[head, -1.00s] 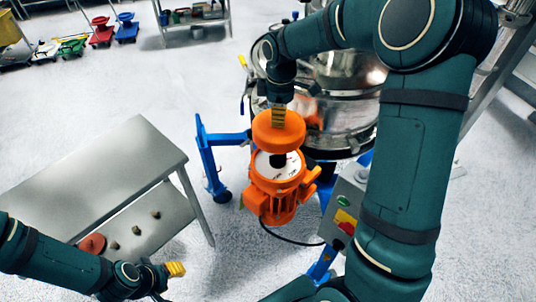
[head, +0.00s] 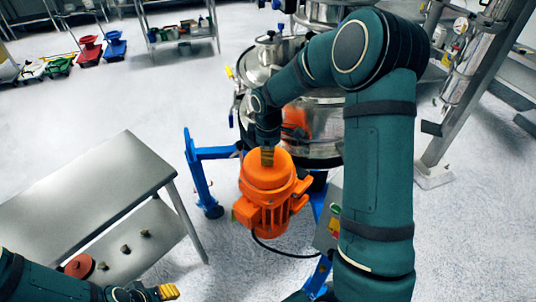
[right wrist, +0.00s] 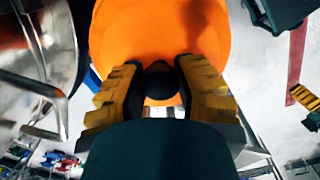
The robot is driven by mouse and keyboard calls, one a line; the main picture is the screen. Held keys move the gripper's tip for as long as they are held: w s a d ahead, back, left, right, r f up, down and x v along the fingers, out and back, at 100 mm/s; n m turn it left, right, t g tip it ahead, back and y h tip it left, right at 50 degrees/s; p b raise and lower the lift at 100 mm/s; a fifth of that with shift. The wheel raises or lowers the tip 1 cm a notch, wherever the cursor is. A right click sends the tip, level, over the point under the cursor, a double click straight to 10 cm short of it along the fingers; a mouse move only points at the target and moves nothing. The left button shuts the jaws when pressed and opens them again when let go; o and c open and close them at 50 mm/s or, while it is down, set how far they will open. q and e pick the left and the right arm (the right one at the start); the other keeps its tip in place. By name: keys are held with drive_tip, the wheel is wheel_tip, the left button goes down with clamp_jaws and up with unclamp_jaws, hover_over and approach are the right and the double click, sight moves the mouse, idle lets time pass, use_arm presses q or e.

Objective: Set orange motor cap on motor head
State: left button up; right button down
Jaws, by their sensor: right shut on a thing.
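The orange motor cap (head: 267,170) sits over the top of the orange motor (head: 265,215), covering the motor head. No gap shows between them in the head view, though I cannot tell whether the cap is fully seated. My right gripper (head: 267,156) is above the cap, shut on it. In the right wrist view the yellow fingers of the right gripper (right wrist: 158,88) stand on both sides of a dark knob against the orange cap (right wrist: 160,30). My left gripper (head: 168,292) is at the bottom edge, partly cut off, its jaws unclear.
The steel sifter (head: 315,145) stands just behind the motor. A blue leg (head: 199,180) is left of the motor, and a control box (head: 327,225) is right of it. A grey table (head: 90,190) stands at left. Floor between table and motor is clear.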

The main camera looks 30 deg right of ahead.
drive_tip(key=shift+r, duration=0.1)
drive_tip(key=shift+f+b, duration=0.35)
drive_tip(key=shift+f, duration=0.15)
drive_tip(key=shift+f, duration=0.1)
drive_tip(key=c, duration=0.7)
unclamp_jaws()
drive_tip(key=shift+r+p, duration=0.3)
drive_tip(key=shift+r, duration=0.2)
wheel_tip(320, 180, up, 12)
drive_tip(key=shift+r+p, duration=0.15)
drive_tip(key=shift+p, duration=0.7)
